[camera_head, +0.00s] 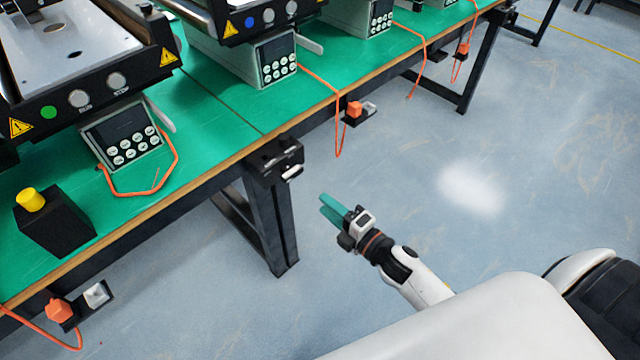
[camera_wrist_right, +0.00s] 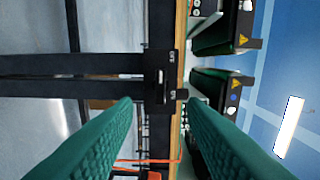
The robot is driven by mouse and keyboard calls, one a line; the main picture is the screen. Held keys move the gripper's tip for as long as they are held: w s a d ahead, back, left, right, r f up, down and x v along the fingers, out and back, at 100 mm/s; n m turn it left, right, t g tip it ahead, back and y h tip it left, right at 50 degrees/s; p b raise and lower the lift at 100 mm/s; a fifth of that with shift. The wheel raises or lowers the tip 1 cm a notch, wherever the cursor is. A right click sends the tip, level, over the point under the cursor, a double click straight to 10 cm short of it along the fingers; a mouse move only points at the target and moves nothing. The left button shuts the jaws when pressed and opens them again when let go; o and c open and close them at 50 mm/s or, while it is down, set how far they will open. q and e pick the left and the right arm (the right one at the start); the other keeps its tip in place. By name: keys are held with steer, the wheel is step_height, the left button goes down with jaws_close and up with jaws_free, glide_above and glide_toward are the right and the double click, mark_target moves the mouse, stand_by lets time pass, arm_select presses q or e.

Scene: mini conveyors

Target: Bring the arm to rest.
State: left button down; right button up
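My right gripper (camera_head: 325,205) is in the middle of the head view, out over the floor beyond the edge of the green-topped table (camera_head: 205,110). Its two teal fingers point left toward the table and are apart, with nothing between them. My right forearm runs back to the lower right of the head view. My left arm and gripper are not in view.
Mini conveyors with keypad boxes (camera_head: 122,138) stand on the table. A black box with a yellow button (camera_head: 30,199) sits near its left edge. Orange cables (camera_head: 338,135) hang over the edge. A dark bracket (camera_head: 276,160) is at the table edge. The floor (camera_head: 480,190) to the right is clear.

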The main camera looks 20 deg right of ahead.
steer(key=s+d+f+m+g+h+p, duration=0.25)
steer(key=s+f+m, duration=0.25)
steer(key=f, duration=0.7)
steer(key=s+d+f+m+g+h+p, duration=0.1)
steer(key=s+f+m+g+h, duration=0.35)
steer(key=f, duration=0.65)
steer(key=s+f+m+g+p, duration=0.1)
steer(key=s+f+m+g, duration=0.2)
steer(key=s, duration=0.6)
steer(key=s+a+f+m+g+p, duration=0.1)
steer(key=s+f+m+g, duration=0.2)
steer(key=s+f, duration=0.3)
steer(key=s+f+m+g+p, duration=0.1)
steer(key=s+f+m+g, duration=0.2)
steer(key=s, duration=1)
steer(key=shift+s+a+f+m+y, duration=0.15)
steer(key=shift+s+f+m+y, duration=0.2)
steer(key=shift+f+m, duration=0.45)
